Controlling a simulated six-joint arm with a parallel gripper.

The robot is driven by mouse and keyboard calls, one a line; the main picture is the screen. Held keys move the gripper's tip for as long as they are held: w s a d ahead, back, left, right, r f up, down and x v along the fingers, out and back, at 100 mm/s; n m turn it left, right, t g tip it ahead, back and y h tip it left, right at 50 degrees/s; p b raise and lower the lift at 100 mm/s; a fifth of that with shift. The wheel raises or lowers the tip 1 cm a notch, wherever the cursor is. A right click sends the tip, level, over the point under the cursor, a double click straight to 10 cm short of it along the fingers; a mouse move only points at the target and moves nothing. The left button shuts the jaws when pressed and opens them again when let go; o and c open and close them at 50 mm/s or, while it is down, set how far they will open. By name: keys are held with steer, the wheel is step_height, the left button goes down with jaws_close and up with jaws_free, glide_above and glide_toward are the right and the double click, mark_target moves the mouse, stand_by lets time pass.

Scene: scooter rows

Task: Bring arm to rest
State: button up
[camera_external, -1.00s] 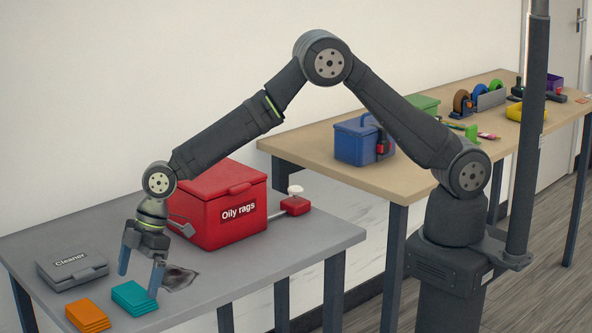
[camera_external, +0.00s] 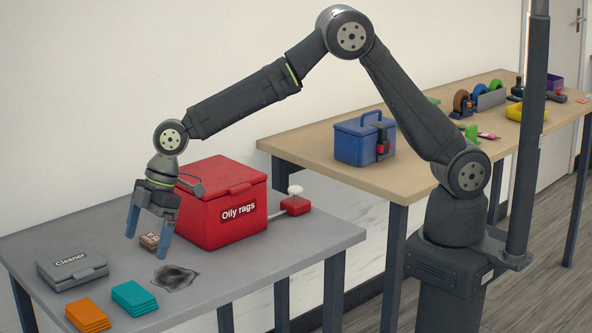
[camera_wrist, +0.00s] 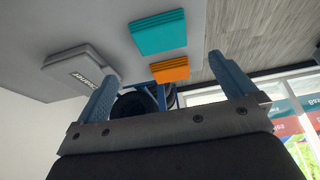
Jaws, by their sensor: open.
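My gripper (camera_external: 149,226) is open and empty, its two blue fingers pointing down above the grey table (camera_external: 300,246). It is in front of and left of the red box marked "Oily rags" (camera_external: 222,205). Its fingers (camera_wrist: 166,90) also show spread apart in the wrist view, with nothing between them. A small brown block (camera_external: 149,242) lies on the table behind the fingers and is partly hidden. My upper arm rises over the table.
A grey Cleaner case (camera_external: 72,268), teal cloths (camera_external: 135,298) and orange cloths (camera_external: 88,315) lie on the table. A dark stain (camera_external: 175,277) is on its surface. A red piece with a white knob (camera_external: 295,203) stands right of the red box. A blue toolbox (camera_external: 364,140) sits on the wooden table (camera_external: 310,150).

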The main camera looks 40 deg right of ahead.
mark_target(134, 291)
steer(key=x, duration=1.2)
steer(key=shift+r, duration=1.75)
steer(key=shift+d, duration=0.1)
